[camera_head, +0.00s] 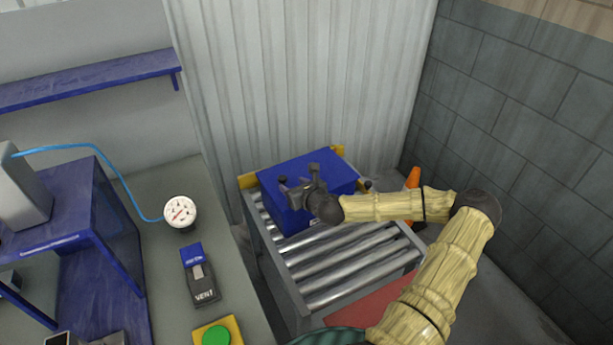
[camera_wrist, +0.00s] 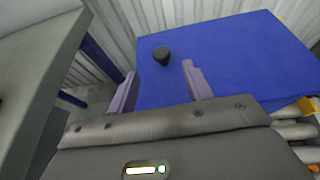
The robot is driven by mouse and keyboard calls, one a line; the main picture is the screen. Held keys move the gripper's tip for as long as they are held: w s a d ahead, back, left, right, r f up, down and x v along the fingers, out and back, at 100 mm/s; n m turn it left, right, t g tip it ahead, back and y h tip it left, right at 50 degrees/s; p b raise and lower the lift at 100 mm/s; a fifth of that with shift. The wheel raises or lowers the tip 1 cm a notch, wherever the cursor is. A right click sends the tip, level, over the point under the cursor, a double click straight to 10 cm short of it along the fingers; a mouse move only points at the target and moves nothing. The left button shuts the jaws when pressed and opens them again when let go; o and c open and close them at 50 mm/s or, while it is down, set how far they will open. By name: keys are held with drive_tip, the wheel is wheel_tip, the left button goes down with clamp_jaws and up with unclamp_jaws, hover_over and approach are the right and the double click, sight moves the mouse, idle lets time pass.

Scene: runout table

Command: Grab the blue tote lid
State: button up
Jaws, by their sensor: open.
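The blue tote (camera_head: 287,219) sits at the far end of a roller table, with its flat blue lid (camera_head: 336,173) on top. The lid fills much of the wrist view (camera_wrist: 235,55), where a short black knob (camera_wrist: 161,55) stands on it. My gripper (camera_head: 298,175) is over the lid. In the wrist view its two pale fingers are apart with nothing between them, and the knob lies ahead of the gap, apart from both fingers. My gripper covers part of the lid in the head view. The height of the fingertips above the lid is hard to tell.
The roller table (camera_head: 345,262) has bare rollers in front of the tote and yellow end stops. A grey bench (camera_head: 225,285) with a gauge (camera_head: 180,212) and a vent switch (camera_head: 200,275) stands left. An orange cone (camera_head: 413,178) and block wall are right; a corrugated wall is behind.

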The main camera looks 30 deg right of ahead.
sight(283, 178)
drive_tip(key=shift+x, duration=2.1)
drive_tip(key=shift+p+x, duration=0.6)
drive_tip(key=shift+x, duration=2.05)
drive_tip(key=shift+d, duration=0.15)
clamp_jaws()
wheel_tip(283, 178, up, 10)
drive_tip(key=shift+r, duration=0.1)
